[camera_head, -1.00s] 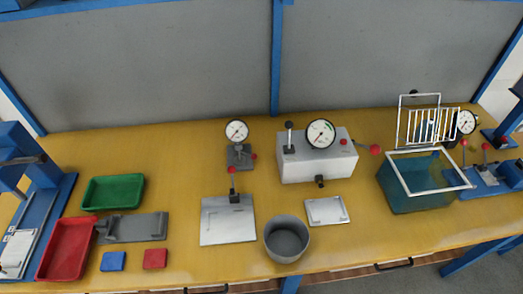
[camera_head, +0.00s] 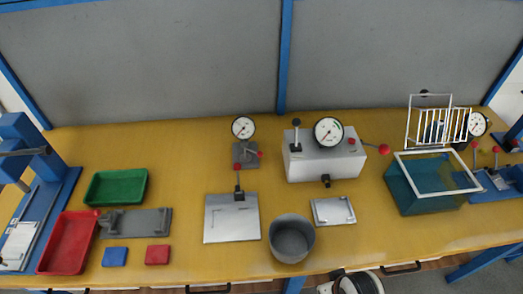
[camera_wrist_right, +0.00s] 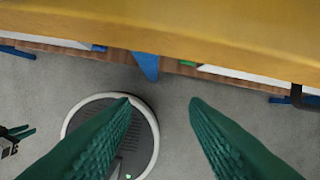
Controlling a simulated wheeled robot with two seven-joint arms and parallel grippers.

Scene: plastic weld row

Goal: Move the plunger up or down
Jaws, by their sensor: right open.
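No part is plainly marked as the plunger. A black-knobbed upright rod (camera_head: 296,133) stands on the left of a white box (camera_head: 325,160) at the back of the bench. A red-knobbed lever (camera_head: 238,180) stands at the back edge of a light metal plate (camera_head: 231,222). A small grey gauge stand (camera_head: 245,153) also has a red knob. My right gripper (camera_wrist_right: 160,100) is open and empty, over the floor beside the bench's front edge in the right wrist view. A pale and dark part of mine shows at the bottom of the head view.
The yellow bench (camera_head: 180,265) holds a grey pot (camera_head: 291,238), a green tray (camera_head: 115,187), a red tray (camera_head: 68,243) and a teal tank (camera_head: 430,196) with a white rack (camera_head: 438,125). A blue press stands at the far left. Drawer handles (camera_head: 403,268) line the front edge.

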